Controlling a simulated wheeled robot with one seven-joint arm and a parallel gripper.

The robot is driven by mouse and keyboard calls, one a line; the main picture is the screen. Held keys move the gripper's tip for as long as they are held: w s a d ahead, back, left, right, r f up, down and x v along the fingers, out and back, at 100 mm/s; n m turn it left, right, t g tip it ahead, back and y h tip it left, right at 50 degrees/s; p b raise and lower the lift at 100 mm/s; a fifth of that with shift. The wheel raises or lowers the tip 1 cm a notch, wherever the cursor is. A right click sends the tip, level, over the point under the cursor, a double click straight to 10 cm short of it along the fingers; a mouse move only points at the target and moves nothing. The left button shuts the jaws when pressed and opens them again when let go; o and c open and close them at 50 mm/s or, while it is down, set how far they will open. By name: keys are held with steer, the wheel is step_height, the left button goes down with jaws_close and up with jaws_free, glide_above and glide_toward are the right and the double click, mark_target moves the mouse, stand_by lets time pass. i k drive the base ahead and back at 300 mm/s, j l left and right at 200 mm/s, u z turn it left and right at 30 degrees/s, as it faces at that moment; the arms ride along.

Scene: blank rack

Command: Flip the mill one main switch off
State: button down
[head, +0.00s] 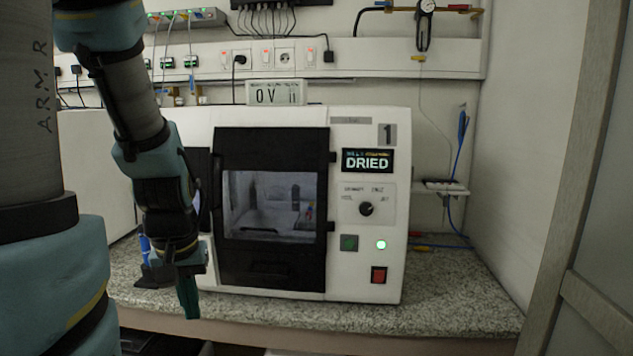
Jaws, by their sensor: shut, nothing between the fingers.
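The white mill marked "1" (367,120) stands on a speckled counter. The rocker's tilt is too small to tell. My gripper (188,300) is shut and empty, pointing down in front of the counter's edge.
Another white machine (85,160) is partly hidden behind my arm at left. A wall rail (440,60) carries sockets, cables and a gauge. A blue hose (462,130) hangs at right. The space before the switch is free. A grey frame (575,200) stands at far right.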

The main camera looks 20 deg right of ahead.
mark_target(378, 275)
steer(key=z, duration=0.9)
